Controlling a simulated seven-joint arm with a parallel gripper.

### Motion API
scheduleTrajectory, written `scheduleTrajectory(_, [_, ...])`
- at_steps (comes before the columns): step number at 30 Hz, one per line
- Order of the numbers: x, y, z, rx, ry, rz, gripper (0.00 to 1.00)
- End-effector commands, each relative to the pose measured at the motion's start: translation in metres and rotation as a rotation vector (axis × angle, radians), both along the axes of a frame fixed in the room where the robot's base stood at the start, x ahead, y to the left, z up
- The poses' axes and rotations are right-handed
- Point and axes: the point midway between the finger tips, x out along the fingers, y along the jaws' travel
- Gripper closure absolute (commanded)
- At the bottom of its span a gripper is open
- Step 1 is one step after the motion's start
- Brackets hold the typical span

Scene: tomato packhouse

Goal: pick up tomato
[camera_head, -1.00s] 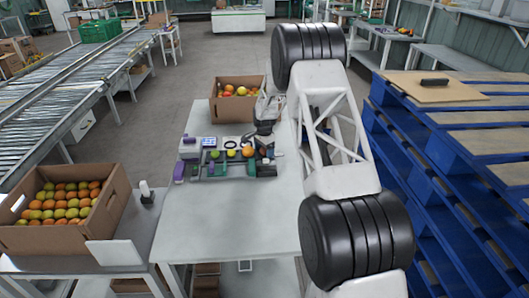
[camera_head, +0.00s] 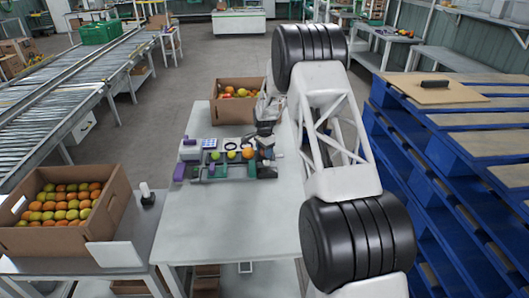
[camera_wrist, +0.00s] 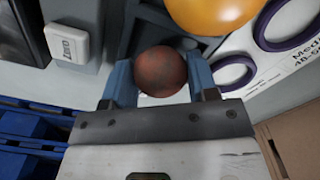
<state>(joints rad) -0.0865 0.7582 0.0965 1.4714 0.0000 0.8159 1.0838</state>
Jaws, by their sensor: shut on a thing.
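A dark reddish-brown tomato (camera_wrist: 160,71) is between the two blue fingers of my gripper (camera_wrist: 160,80) in the wrist view. The fingers are shut on it from both sides. Behind it lies part of a grey holder (camera_wrist: 150,22), so I cannot tell how far the tomato is clear of it. In the head view my gripper (camera_head: 266,141) is over the right end of the sorting rack (camera_head: 237,172). The held tomato cannot be made out there.
A yellow-orange fruit (camera_wrist: 213,10) is close beside the held tomato. Purple rings (camera_wrist: 232,73) on a white printed card lie right of my gripper. A cardboard box of fruit (camera_head: 233,108) stands at the table's back. The front of the table (camera_head: 225,225) is clear.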

Motion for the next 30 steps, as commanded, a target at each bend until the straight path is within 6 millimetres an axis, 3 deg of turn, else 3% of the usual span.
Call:
scheduleTrajectory(10, [0.001, 0.000, 0.035, 0.000, -0.002, 0.000, 0.58])
scheduleTrajectory(30, [-0.094, -0.008, 0.041, 0.000, 0.000, 0.000, 0.58])
